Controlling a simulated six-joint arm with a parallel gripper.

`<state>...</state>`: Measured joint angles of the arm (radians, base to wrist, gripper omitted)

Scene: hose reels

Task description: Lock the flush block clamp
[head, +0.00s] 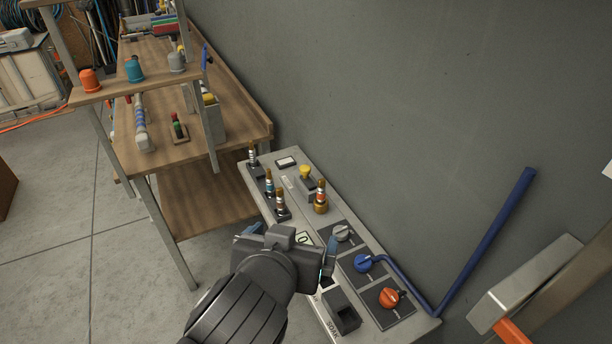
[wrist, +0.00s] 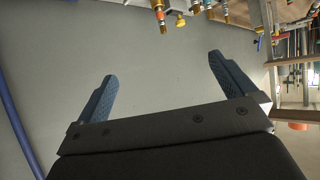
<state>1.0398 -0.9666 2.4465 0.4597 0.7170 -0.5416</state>
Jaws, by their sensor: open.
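My gripper (head: 290,240) is over the middle of the grey panel (head: 268,205) in the head view, hiding part of it. In the wrist view its two blue fingers (wrist: 161,68) are spread wide with nothing between them. No part is clearly marked as the flush block clamp, so I cannot tell which it is. The panel bears a grey knob (head: 342,233), a blue knob (head: 363,263), an orange knob (head: 390,298) and a black open-topped box (head: 342,312). A bent blue bar (head: 490,235) rises at the panel's right end; it also shows in the wrist view (wrist: 16,125).
A yellow knob (head: 305,173), a brass-based fitting (head: 320,198) and several upright fittings stand on the panel's far half. A wooden bench (head: 235,110) with a shelf is behind left. A grey slab (head: 525,285) with an orange part is at right. The wall (head: 400,100) borders the panel.

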